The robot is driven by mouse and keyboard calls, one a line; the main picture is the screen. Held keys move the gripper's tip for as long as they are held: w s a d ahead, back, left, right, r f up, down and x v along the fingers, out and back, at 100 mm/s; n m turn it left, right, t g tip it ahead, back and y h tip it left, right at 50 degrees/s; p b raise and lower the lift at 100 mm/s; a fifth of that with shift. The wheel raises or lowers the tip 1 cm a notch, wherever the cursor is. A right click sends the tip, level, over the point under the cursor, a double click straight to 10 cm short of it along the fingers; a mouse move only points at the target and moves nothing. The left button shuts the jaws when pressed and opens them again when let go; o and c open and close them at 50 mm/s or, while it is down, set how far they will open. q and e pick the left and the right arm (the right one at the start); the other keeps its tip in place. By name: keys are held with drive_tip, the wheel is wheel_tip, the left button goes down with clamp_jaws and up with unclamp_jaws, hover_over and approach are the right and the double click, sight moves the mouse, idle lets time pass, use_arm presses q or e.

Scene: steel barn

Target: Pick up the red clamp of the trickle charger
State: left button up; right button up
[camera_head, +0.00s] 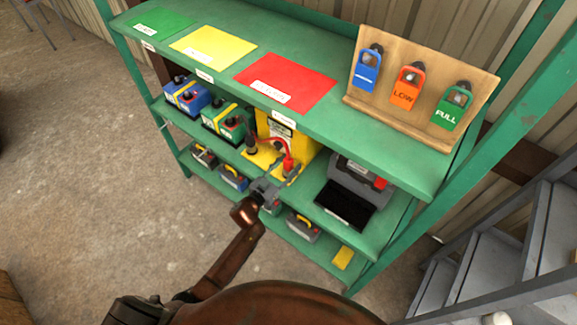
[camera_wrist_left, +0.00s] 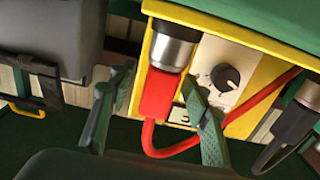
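The yellow trickle charger (camera_head: 303,152) stands on the middle shelf. Its dial face (camera_wrist_left: 222,76) shows in the left wrist view. The red clamp (camera_head: 288,164) stands at the charger's front. In the left wrist view the red clamp (camera_wrist_left: 158,93) has a metal collar and a red cable. My left gripper (camera_head: 274,184) is in front of the charger. In the wrist view the left gripper (camera_wrist_left: 157,82) is open, with the red clamp between its fingers and a visible gap on each side. A black clamp (camera_head: 251,145) stands beside the red one. My right gripper is not in view.
The green shelf unit (camera_head: 220,25) has a top board above the charger. Lower-shelf batteries (camera_head: 303,227) lie below my gripper. Grey steps (camera_head: 490,262) stand at right.

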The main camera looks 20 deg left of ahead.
sight(286, 162)
use_arm(q)
clamp_jaws()
idle(0.3)
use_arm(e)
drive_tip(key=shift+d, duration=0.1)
use_arm(q)
drive_tip(key=shift+r, duration=0.5)
wheel_tip(286, 162, up, 3)
drive_tip(key=shift+f+p, duration=0.2)
drive_tip(key=shift+p, duration=0.6)
drive_tip(key=s+a+r+p, duration=0.8)
drive_tip(key=s+a+r, duration=0.1)
drive_tip(key=r, duration=0.3)
drive_tip(key=shift+s+a+r, duration=0.15)
drive_tip(key=shift+s+r, duration=0.2)
drive_tip(key=shift+s, duration=0.35)
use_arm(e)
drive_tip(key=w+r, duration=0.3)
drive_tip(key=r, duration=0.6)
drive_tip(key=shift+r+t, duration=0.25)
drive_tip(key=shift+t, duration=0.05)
